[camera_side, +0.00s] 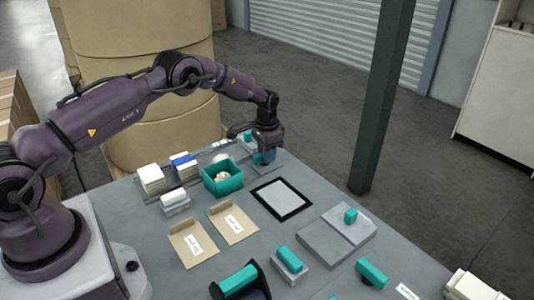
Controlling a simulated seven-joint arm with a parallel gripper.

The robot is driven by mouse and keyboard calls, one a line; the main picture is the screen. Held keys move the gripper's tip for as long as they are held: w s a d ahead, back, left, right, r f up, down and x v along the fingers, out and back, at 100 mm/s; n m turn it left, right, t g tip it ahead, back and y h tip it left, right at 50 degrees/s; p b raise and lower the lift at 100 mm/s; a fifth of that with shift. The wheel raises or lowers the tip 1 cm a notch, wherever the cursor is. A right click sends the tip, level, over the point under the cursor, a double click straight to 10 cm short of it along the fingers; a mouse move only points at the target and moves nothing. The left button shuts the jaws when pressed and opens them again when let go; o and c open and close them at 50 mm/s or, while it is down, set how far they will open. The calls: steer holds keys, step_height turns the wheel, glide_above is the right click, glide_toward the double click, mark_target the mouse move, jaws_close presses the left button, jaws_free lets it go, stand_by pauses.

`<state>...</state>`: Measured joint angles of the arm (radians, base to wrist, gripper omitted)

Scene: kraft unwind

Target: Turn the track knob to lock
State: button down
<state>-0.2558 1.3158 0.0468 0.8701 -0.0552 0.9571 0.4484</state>
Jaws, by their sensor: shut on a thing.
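My gripper (264,158) points down at the far edge of the grey table, behind the teal box. It is shut on a small teal knob (258,158), which is mostly hidden by the fingers. I take this to be the track knob, but no lock mark is legible, and I cannot tell its turn angle. Another teal piece (248,136) shows just behind and left of the gripper.
A teal open box (222,190) with pale contents stands just in front of my gripper. A black-framed pad (282,198) lies to the right. Several other teal-handled fixtures, such as a small block (350,216), stand towards the front. A dark post (382,100) rises beyond the table.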

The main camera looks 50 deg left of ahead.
steer(key=shift+n, duration=0.6)
steer(key=c, duration=1)
jaws_free()
steer(key=shift+c, duration=0.2)
step_height(320, 180, up, 13)
steer(key=shift+w, duration=0.1)
